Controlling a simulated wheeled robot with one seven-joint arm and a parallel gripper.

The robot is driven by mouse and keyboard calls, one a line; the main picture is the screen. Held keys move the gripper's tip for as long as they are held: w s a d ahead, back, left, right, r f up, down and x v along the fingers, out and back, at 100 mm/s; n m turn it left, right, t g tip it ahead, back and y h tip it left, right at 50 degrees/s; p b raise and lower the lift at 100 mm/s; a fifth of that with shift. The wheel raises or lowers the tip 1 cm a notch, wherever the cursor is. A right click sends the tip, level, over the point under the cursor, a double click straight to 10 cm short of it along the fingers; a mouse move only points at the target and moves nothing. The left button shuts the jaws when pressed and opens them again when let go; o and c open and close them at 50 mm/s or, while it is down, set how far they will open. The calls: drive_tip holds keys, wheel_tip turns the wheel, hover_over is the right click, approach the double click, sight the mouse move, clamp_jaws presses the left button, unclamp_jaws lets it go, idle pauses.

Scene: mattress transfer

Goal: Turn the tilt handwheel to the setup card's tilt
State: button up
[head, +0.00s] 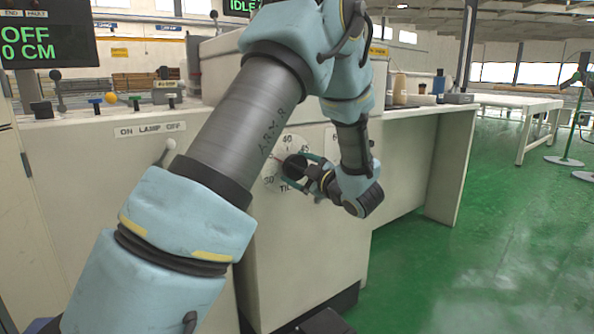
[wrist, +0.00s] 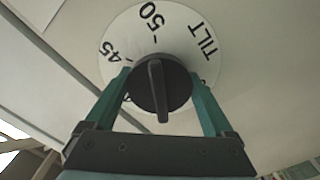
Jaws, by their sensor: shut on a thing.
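The tilt handwheel (wrist: 172,84) is a dark round knob with a raised bar across its face. It sits at the middle of a white dial plate (wrist: 183,40) marked TILT, with 45 and 50 readable in the wrist view. In the head view the dial (head: 290,144) shows on the front of the cream cabinet, with 40 and 30 readable. My gripper (head: 296,170) is shut on the handwheel, one teal finger on each side; it also shows in the wrist view (wrist: 160,95). The fingers hide part of the dial's scale. No setup card can be made out.
A lamp switch (head: 165,152) labelled ON LAMP OFF is left of my arm. Small levers and colored knobs (head: 112,98) stand on the ledge above it. A dark display (head: 45,38) reads OFF and 0 CM.

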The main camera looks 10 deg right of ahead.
drive_tip(key=o, duration=1.1)
drive_tip(key=shift+s+d, duration=0.1)
drive_tip(key=v, duration=1)
drive_tip(key=shift+s+d+p, duration=0.15)
drive_tip(key=shift+s+p, duration=0.15)
drive_tip(key=shift+p, duration=0.05)
